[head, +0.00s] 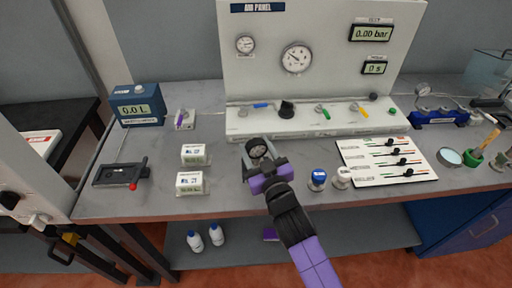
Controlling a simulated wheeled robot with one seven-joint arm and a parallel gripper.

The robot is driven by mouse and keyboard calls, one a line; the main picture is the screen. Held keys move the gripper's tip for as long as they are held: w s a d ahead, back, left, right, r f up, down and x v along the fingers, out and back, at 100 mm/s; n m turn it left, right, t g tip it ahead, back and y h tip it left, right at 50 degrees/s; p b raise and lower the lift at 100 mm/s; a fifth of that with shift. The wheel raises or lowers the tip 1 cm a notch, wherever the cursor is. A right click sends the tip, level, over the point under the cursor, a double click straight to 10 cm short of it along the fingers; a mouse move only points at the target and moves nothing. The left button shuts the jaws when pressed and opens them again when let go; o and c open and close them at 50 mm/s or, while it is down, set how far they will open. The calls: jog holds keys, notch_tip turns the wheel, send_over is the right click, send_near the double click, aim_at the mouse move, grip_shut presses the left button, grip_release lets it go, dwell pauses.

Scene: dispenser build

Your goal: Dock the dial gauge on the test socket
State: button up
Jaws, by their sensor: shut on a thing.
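My gripper (259,162) is shut on a dial gauge (258,149) with a dark round face, held in front of the air panel's ledge over the grey bench. The gauge's lower part is hidden by my gripper. The white air panel (335,80) stands at the back with a small gauge (246,44) and a larger gauge (297,58) mounted on it. Its ledge carries a black knob (286,109) and blue, green and yellow levers. I cannot tell which fitting is the test socket.
Two small white boxes (192,154) lie left of my gripper. A blue-capped item (318,178) and a white-capped one (342,177) stand close on the right, beside a white slider board (387,160). A blue manifold (440,116) with a gauge stands farther right.

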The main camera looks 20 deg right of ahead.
jog(key=shift+f+b, duration=0.75)
jog(key=shift+b, duration=0.15)
dwell(0.4)
jog(key=o, duration=1.3)
jog(key=shift+s+f, duration=0.1)
jog(key=shift+s, duration=0.1)
jog(key=shift+s+a, duration=0.15)
jog(key=shift+s, duration=2.25)
jog(key=shift+s+a, duration=0.1)
jog(key=shift+s, duration=2.8)
